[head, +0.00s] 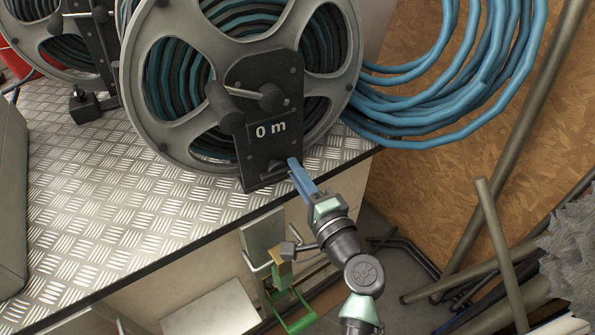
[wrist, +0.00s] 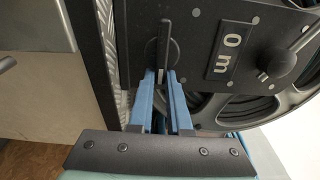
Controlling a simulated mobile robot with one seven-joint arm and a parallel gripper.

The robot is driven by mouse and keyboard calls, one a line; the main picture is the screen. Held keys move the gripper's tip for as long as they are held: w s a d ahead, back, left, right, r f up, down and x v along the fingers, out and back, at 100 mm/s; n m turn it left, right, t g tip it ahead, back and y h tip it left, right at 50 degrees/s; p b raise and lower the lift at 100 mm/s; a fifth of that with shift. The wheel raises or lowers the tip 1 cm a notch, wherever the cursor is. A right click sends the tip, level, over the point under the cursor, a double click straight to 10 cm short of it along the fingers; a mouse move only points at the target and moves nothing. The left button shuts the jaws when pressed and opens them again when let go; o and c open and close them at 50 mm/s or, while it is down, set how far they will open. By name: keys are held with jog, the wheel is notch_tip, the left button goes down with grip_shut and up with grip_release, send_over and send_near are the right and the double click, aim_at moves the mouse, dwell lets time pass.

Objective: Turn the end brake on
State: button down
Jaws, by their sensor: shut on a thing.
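The end reel (head: 140,110) is a large grey spoked wheel wound with blue and dark hose. Its black front plate (head: 262,105) carries a "0 m" label and a crank. In the wrist view, a flat black lever (wrist: 163,42) stands out from a round boss on this plate, beside the label. My gripper (head: 293,164) reaches the plate's lower right corner from below. In the wrist view, its blue fingers (wrist: 164,76) are shut on the lever's near end.
The reel stands on a checkered metal bench (head: 110,200), near its front edge. Another reel (head: 60,45) stands at the back left. A blue hose coil (head: 450,120) hangs on the right wall. Pipes (head: 500,240) lean at the lower right.

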jog(key=shift+s+a+f+y, duration=0.15)
jog(key=shift+a+f+y, duration=0.15)
jog(key=shift+a, duration=0.35)
jog(key=c, duration=0.6)
grip_release()
jog(key=shift+r, duration=0.15)
jog(key=shift+d, duration=0.15)
jog(key=shift+s+d, duration=0.25)
jog(key=p+v, duration=0.1)
jog(key=v, duration=1.1)
jog(key=shift+s, duration=0.2)
jog(key=shift+a+r, duration=0.15)
